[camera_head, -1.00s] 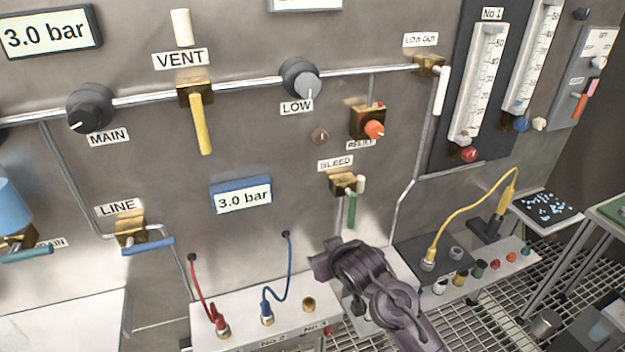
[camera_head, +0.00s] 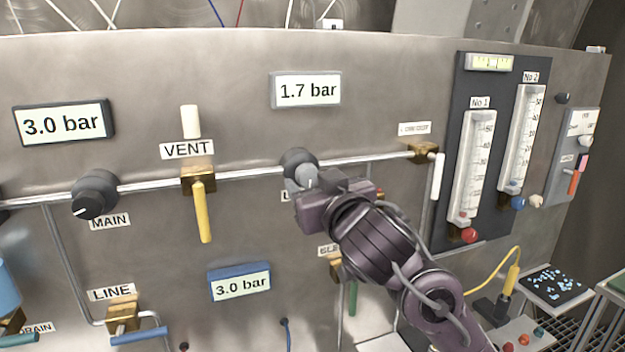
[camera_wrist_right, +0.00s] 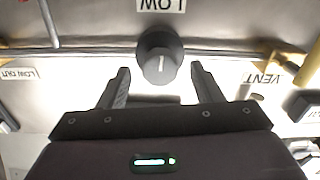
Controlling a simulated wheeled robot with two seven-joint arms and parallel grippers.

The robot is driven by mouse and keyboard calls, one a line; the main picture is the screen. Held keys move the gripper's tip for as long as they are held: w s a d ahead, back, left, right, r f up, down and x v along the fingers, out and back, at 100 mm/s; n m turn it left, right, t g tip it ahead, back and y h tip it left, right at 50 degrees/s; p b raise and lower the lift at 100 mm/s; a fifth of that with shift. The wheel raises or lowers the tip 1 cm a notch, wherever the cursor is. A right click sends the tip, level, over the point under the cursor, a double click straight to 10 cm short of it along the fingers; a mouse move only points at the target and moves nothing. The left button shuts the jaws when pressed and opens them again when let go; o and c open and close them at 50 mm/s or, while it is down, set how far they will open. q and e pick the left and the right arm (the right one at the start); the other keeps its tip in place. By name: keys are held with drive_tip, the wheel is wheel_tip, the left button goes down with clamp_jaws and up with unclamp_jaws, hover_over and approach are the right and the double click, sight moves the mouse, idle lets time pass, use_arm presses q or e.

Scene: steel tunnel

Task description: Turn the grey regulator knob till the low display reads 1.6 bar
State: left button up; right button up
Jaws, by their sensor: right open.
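The grey regulator knob (camera_head: 300,168), on the pipe above a partly covered LOW label, is half hidden in the head view. The low display (camera_head: 306,90) above it reads 1.7 bar. My right gripper (camera_head: 318,200) is just in front of and below the knob. In the upside-down right wrist view, the knob (camera_wrist_right: 160,56) with its white mark is between and just beyond the two spread fingertips of the open right gripper (camera_wrist_right: 160,76). A gap shows on each side, and the gripper does not hold it. My left gripper is out of view.
The MAIN knob (camera_head: 95,195) and the yellow VENT handle (camera_head: 203,210) are to the left. The main display (camera_head: 62,124) and the blue-framed display (camera_head: 240,283) read 3.0 bar. The LOW OUT valve (camera_head: 424,153) and flowmeters (camera_head: 473,165) are to the right.

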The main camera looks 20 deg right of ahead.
drive_tip(key=shift+w, duration=0.7)
drive_tip(key=c, duration=0.9)
drive_tip(key=shift+n, duration=1)
drive_tip(key=shift+c, duration=0.4)
drive_tip(key=o, duration=1)
drive_tip(key=shift+s, duration=0.15)
